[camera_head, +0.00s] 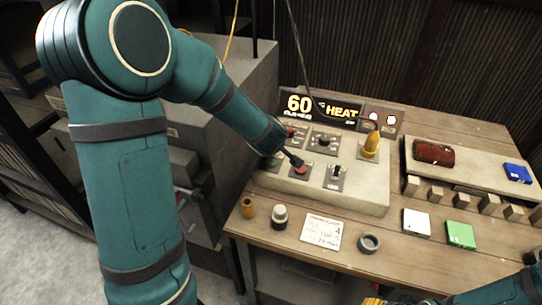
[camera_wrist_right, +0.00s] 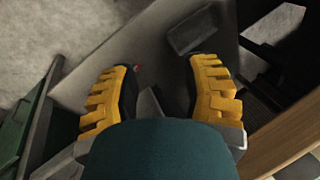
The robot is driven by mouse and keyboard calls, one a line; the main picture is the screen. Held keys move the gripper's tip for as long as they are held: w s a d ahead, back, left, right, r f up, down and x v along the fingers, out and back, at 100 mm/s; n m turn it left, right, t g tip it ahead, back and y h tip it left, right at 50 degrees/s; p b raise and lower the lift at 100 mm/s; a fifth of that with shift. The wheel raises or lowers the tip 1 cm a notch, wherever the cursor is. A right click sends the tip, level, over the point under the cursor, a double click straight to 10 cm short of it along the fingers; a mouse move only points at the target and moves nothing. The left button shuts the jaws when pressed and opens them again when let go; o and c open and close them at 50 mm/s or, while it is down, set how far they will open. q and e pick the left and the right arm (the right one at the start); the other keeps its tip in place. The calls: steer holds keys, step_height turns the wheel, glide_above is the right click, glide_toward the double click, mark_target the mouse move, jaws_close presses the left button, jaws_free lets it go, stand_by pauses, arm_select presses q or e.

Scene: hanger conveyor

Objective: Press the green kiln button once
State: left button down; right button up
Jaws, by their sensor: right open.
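The control panel (camera_head: 362,188) stands on the wooden table with several small controls. A dull green button (camera_head: 271,162) shows at its left end, just below the end of my left arm and partly shaded. A red button (camera_head: 300,170) lies to its right. My left gripper (camera_head: 292,157) appears only as a small dark tip above the red button; its fingers and any contact cannot be made out. My right gripper (camera_wrist_right: 162,78) is open and empty in the wrist view, over the floor beside the table; one yellow finger shows at the head view's bottom edge (camera_head: 374,301).
A lit display (camera_head: 322,106) reads "60" and "HEAT" behind the panel. A yellow cone-like piece (camera_head: 371,145) stands at the panel's right. A card (camera_head: 322,231), a dark ring (camera_head: 369,243) and a green block (camera_head: 461,235) lie in front. A grey cabinet (camera_head: 210,150) stands left.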

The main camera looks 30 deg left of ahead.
arm_select(q)
steer(key=shift+r+p, duration=0.8)
steer(key=shift+r, duration=0.2)
